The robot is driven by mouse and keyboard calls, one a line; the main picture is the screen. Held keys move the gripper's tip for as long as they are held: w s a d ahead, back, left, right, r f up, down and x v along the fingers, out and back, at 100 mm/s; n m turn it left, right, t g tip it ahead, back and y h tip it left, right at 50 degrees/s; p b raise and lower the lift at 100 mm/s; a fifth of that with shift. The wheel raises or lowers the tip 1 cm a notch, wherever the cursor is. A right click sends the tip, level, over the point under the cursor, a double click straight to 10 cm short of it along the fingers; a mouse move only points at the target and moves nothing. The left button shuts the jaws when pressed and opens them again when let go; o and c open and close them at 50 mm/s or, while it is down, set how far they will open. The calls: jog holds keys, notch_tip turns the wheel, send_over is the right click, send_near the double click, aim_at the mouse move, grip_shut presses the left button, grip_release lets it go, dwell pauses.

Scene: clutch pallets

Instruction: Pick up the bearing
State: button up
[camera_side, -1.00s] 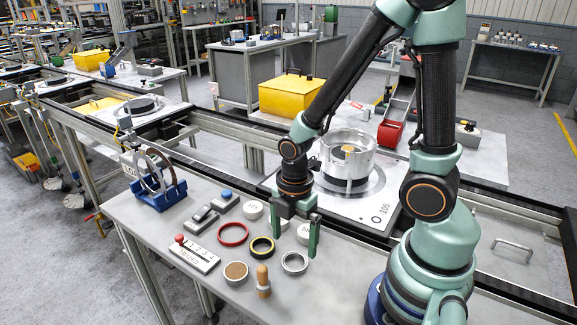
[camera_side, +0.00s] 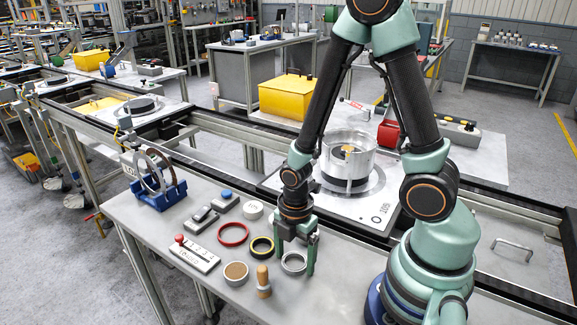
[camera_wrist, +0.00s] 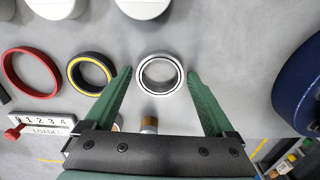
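The bearing (camera_side: 294,262) is a silver metal ring lying flat on the grey table. It also shows in the wrist view (camera_wrist: 160,74), where it lies between the tips of my gripper's two green fingers. My gripper (camera_side: 295,268) points down over the bearing in the side view, with one finger on each side. In the wrist view my gripper (camera_wrist: 158,80) is open, with a gap between each finger and the ring. I cannot tell exactly how high the fingertips are above the table.
A black-and-yellow ring (camera_side: 262,247) lies close left of the bearing, with a red ring (camera_side: 233,233) farther left. A wooden-handled tool (camera_side: 263,282) stands in front, beside a brown-topped round tin (camera_side: 236,272). White round caps (camera_wrist: 57,8) lie behind the rings. A pallet plate (camera_side: 377,214) lies behind.

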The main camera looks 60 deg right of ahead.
jog(key=c, duration=1)
jog(key=shift+r, duration=0.1)
jog(key=shift+c, duration=0.2)
